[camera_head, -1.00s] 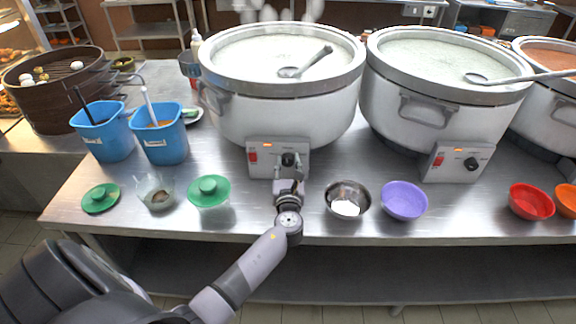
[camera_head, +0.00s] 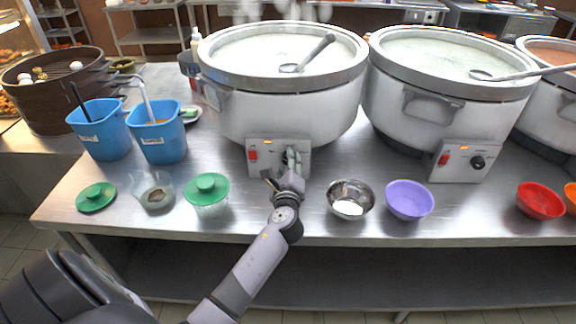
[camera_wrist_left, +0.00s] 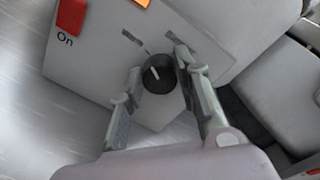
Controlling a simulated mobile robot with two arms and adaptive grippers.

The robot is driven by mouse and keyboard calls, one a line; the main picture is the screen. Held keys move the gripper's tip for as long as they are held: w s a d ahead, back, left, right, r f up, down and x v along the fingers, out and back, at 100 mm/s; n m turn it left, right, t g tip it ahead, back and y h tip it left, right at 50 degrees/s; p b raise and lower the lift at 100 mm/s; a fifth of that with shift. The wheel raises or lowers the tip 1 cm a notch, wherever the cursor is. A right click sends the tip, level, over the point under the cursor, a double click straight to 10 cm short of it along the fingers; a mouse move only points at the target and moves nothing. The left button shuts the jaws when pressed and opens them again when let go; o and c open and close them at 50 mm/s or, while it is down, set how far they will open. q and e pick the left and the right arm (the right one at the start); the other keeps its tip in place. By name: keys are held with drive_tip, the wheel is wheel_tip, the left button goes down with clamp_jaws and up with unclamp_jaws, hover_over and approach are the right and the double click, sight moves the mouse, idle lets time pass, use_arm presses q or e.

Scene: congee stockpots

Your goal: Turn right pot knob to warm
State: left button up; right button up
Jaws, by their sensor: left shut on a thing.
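A white pot (camera_head: 290,112) with a steel rim stands in the middle, with a control panel (camera_head: 258,168) on its front. My left gripper (camera_head: 283,168) is at this panel, shut on its black knob (camera_wrist_left: 157,76). In the left wrist view the fingers (camera_wrist_left: 158,84) stand on both sides of the knob, and its white mark shows between them. A second white pot (camera_head: 440,105) stands to the right. Its panel has a black knob (camera_head: 478,162) and a red switch (camera_head: 444,159), with no gripper near. My right gripper is not in view.
A steel bowl (camera_head: 350,200) and a purple bowl (camera_head: 410,201) stand right of my left gripper. A green-lidded bowl (camera_head: 207,188) is on its left. Ladles rest in both pots. A red bowl (camera_head: 540,201) stands far right.

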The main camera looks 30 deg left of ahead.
use_arm(q)
drive_tip(key=shift+n+b, duration=0.35)
drive_tip(key=shift+n, duration=0.65)
drive_tip(key=o, duration=1.2)
drive_tip(key=shift+c, duration=0.2)
drive_tip(key=shift+s, duration=0.1)
drive_tip(key=v, duration=1.2)
